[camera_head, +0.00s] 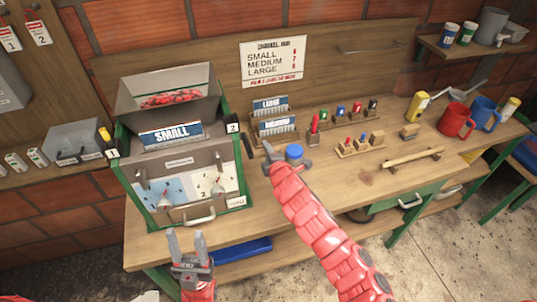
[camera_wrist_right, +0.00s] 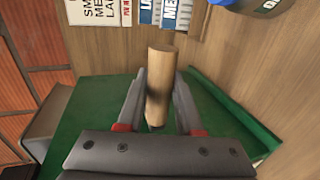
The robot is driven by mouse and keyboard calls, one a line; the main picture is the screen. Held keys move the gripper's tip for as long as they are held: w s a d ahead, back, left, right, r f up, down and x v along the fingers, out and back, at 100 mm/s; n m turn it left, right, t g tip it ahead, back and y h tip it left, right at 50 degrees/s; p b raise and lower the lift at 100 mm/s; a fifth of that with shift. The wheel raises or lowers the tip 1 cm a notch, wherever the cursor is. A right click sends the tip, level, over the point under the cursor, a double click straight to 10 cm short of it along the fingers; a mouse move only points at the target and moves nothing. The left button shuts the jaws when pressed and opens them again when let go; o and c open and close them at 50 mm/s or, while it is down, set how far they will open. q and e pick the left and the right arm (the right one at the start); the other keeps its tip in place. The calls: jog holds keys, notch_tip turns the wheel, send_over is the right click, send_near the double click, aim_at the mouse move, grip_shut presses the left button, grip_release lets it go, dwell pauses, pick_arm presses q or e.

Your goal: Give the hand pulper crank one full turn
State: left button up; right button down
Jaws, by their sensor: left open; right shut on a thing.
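The hand pulper (camera_head: 122,170) is a green-framed metal machine at the left of the bench, with red fruit in its top hopper and a SMALL plate on its front. A dark crank arm (camera_head: 247,146) shows on its right side. My right gripper (camera_head: 268,152) is beside that side; in the right wrist view its fingers are shut around an upright wooden crank handle (camera_wrist_right: 160,80), close to the green side of the pulper (camera_wrist_right: 95,115). In the head view the handle is mostly hidden by the gripper. My left gripper (camera_head: 188,240) is open and empty in front of the pulper.
A blue-topped container (camera_head: 294,151) stands right beside my right gripper. LARGE and MEDIUM plates (camera_head: 272,115) stand in a rack behind it. The bench front right of center is clear.

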dwell(0.3)
jog(key=f+b, duration=0.1)
jog(key=f, duration=0.1)
jog(key=w+f+b, duration=0.1)
jog(key=shift+a+f+b, duration=0.1)
jog(key=shift+f+b, duration=0.3)
jog(key=w+f+b, duration=0.2)
jog(key=shift+a+f, duration=0.35)
jog(key=shift+a, duration=0.05)
